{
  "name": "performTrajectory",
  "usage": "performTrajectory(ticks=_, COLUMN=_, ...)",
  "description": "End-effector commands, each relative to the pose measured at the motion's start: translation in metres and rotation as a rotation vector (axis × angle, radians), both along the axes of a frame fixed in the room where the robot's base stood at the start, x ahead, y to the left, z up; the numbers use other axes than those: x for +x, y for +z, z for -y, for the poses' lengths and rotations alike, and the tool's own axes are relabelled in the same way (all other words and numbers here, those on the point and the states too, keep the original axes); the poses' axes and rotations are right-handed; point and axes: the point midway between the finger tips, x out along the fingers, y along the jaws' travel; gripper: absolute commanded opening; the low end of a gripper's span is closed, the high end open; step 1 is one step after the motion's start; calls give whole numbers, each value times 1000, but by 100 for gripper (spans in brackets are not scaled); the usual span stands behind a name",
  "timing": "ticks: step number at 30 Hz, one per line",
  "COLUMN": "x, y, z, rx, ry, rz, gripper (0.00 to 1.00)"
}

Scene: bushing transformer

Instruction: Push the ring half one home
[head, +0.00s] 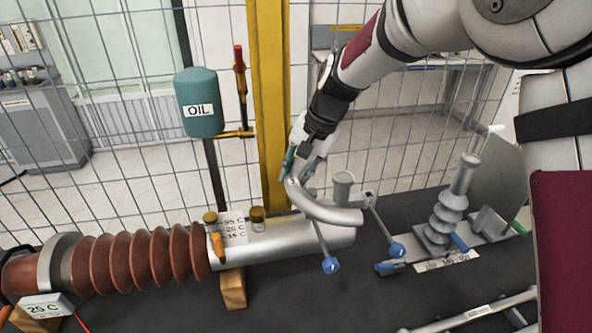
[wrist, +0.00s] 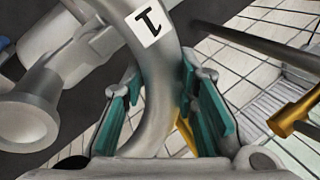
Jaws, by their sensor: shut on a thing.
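The ring half one (head: 325,211) is a curved silver tube. A white label with a black 1 shows on it in the wrist view (wrist: 165,65). My gripper (head: 301,170) is shut on it near its upper left end. In the wrist view the teal finger pads of the gripper (wrist: 165,98) stand on either side of the tube. In the head view the ring half lies across the right part of the silver cylinder (head: 285,243) of the bushing. Whether it touches the cylinder, I cannot tell. Its far side is hidden.
A flared grey post (head: 343,188) stands just behind the ring half. Blue-ended rods (head: 330,265) are close by. A teal oil tank (head: 199,102) and yellow post (head: 269,90) stand behind. A small grey insulator (head: 449,205) is at right. Dark tabletop is free in front.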

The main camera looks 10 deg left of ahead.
Motion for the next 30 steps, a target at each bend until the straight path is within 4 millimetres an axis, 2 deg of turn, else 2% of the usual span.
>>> performTrajectory(ticks=28, x=0, y=-21, z=0, rx=0, ry=0, rz=-1, gripper=0)
performTrajectory(ticks=29, x=0, y=-21, z=0, rx=0, ry=0, rz=-1, gripper=31)
performTrajectory(ticks=30, x=0, y=-21, z=0, rx=0, ry=0, rz=0, gripper=40)
